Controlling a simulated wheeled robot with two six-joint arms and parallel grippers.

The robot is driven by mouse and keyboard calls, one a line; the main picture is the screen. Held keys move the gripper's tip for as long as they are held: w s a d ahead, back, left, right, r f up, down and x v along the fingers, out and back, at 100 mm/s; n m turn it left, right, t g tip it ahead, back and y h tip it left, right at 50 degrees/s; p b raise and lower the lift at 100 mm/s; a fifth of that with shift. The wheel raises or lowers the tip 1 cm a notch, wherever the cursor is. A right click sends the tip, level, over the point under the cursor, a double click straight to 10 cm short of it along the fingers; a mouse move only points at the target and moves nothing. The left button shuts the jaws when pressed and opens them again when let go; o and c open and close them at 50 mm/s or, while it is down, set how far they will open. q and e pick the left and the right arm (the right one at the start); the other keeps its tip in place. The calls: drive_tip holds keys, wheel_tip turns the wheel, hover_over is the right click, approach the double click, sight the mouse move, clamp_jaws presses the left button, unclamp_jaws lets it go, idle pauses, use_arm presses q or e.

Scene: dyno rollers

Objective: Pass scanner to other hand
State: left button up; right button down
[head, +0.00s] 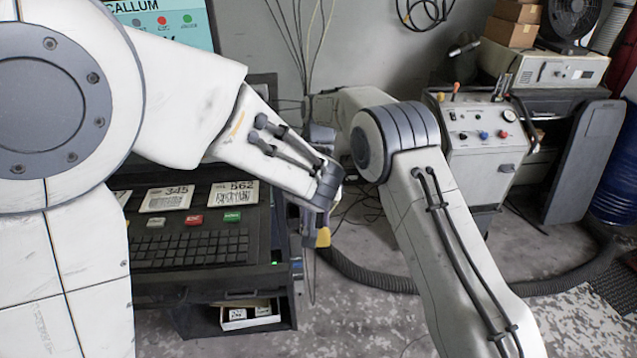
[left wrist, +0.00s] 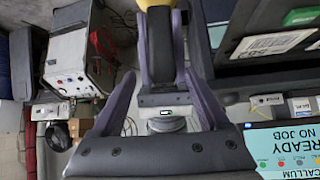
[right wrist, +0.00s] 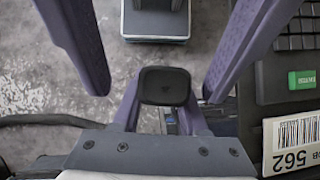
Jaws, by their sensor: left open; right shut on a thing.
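The scanner shows as a yellow part (head: 323,237) below the meeting wrists in the head view. In the left wrist view its dark body (left wrist: 160,55) sits between my right gripper's purple fingers, with yellow at the top edge. My right gripper (head: 309,228) is shut on it; the left wrist hides much of this in the head view. In the right wrist view a black end of the scanner (right wrist: 165,86) shows between the fingers. My left gripper (left wrist: 160,80) is open, its fingers spread on either side of the right gripper and scanner. I cannot tell whether they touch.
A dark console with a keyboard (head: 190,248), label cards and a screen (head: 165,20) stands close at left. A grey control box (head: 480,140) stands at the back right. A black hose (head: 380,278) lies on the floor.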

use_arm(q)
clamp_jaws()
use_arm(e)
drive_tip(key=shift+c, duration=1.8)
unclamp_jaws()
drive_tip(key=shift+w+r, duration=0.1)
